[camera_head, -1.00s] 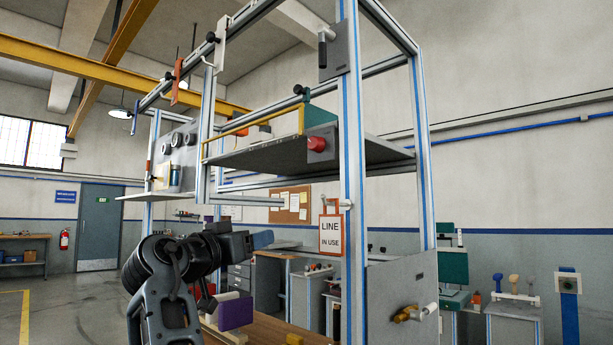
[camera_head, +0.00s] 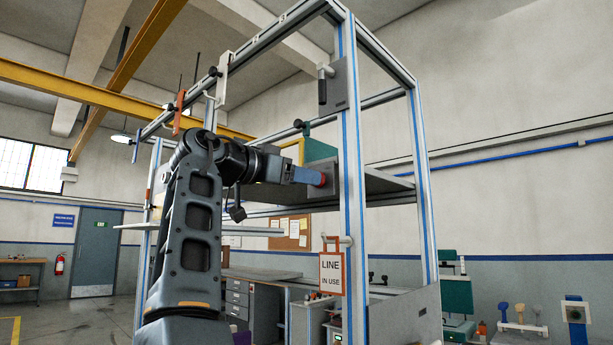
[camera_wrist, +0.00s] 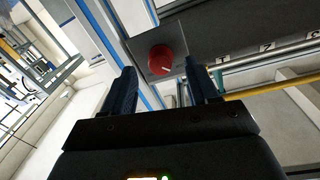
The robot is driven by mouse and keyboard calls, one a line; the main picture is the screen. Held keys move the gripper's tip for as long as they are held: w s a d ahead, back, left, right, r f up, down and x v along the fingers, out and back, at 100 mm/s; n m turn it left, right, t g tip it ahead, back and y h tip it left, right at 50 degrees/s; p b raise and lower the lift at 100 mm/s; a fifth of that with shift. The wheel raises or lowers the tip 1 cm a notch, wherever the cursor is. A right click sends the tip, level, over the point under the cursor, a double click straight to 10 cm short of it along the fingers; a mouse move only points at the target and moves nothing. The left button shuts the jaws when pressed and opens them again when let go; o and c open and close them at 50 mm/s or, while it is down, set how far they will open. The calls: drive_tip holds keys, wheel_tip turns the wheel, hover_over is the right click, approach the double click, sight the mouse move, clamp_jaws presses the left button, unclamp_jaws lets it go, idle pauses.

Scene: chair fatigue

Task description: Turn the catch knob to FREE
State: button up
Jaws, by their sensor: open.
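A round red knob (camera_wrist: 160,59) with a short white pointer line sits on a grey plate (camera_wrist: 139,46) in the wrist view. No FREE lettering is readable. In the head view the red knob (camera_head: 322,180) shows only partly, behind my fingertips, on its plate beside the front post. My gripper (camera_head: 309,176) points at it from the left. In the wrist view the fingers of my gripper (camera_wrist: 162,70) are apart, one on each side of the knob; I cannot tell whether they touch it.
The aluminium frame post (camera_head: 352,200) stands just right of the knob. A grey shelf (camera_head: 385,185) extends behind it, and a yellow rail (camera_wrist: 270,93) runs nearby. A LINE IN USE sign (camera_head: 331,273) hangs below. A black handle (camera_head: 322,88) sits above on another plate.

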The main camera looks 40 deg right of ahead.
drive_tip(key=shift+d, duration=1.25)
drive_tip(key=shift+c, duration=0.4)
drive_tip(key=c, duration=1)
drive_tip(key=shift+o, duration=0.2)
drive_tip(key=shift+m, duration=0.3)
drive_tip(key=shift+r+m+t+y+b, duration=0.1)
drive_tip(key=shift+m+t+y+b, duration=0.3)
drive_tip(key=shift+m, duration=3.75)
drive_tip(key=shift+m+t+b, duration=0.2)
drive_tip(key=shift+m+b, duration=0.4)
drive_tip(key=shift+m, duration=3.55)
